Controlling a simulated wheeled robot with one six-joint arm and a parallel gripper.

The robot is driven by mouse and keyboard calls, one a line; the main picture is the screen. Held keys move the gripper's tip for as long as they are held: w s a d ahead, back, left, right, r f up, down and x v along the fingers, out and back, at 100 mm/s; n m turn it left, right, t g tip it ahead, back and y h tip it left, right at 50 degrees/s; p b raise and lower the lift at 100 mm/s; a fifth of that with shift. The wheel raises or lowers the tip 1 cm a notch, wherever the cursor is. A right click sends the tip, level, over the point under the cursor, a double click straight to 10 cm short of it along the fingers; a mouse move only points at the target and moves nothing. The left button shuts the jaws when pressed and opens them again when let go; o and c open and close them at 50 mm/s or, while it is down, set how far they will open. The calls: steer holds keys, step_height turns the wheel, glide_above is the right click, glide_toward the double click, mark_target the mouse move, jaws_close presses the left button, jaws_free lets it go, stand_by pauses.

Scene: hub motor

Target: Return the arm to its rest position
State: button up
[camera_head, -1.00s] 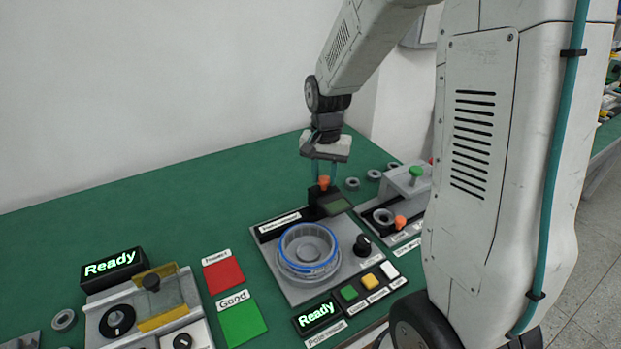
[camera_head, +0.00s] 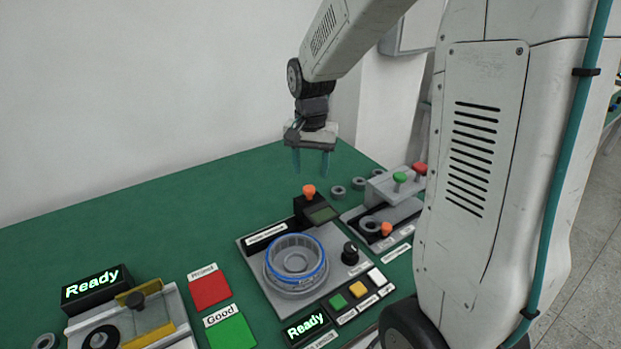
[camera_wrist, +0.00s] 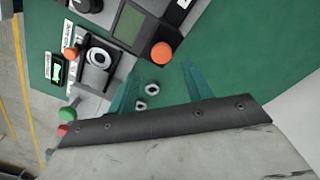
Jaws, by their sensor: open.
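My gripper (camera_head: 311,163) hangs from my raised arm above the back of the green table, in the head view. Its two teal fingers point down, spread apart, with nothing between them. In the wrist view the gripper (camera_wrist: 158,88) shows its fingers open over the green surface, with two small grey rings (camera_wrist: 147,97) seen below. The orange knob (camera_head: 309,191) of the central station stands below the fingers, apart from them.
The central station (camera_head: 252,262) holds a grey ring part with a blue band (camera_head: 297,262). A station with green and red knobs (camera_head: 399,178) stands at right. Red (camera_head: 209,291) and green (camera_head: 231,332) pads and another station (camera_head: 180,316) lie left. A wall rises behind the table.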

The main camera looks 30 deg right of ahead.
steer(key=shift+r, duration=1.3)
steer(key=shift+s+f+n, duration=0.15)
steer(key=shift+s+n, duration=0.25)
steer(key=s+a+r+n, duration=0.2)
steer(key=s, duration=0.6)
steer(key=s+a+r+n+t, duration=0.1)
steer(key=s+a+r+n, duration=0.2)
steer(key=s, duration=0.5)
steer(key=s+a+r+n, duration=0.2)
steer(key=s+a+n, duration=0.1)
steer(key=s, duration=0.5)
steer(key=shift+a+r, duration=0.2)
steer(key=shift+r, duration=0.15)
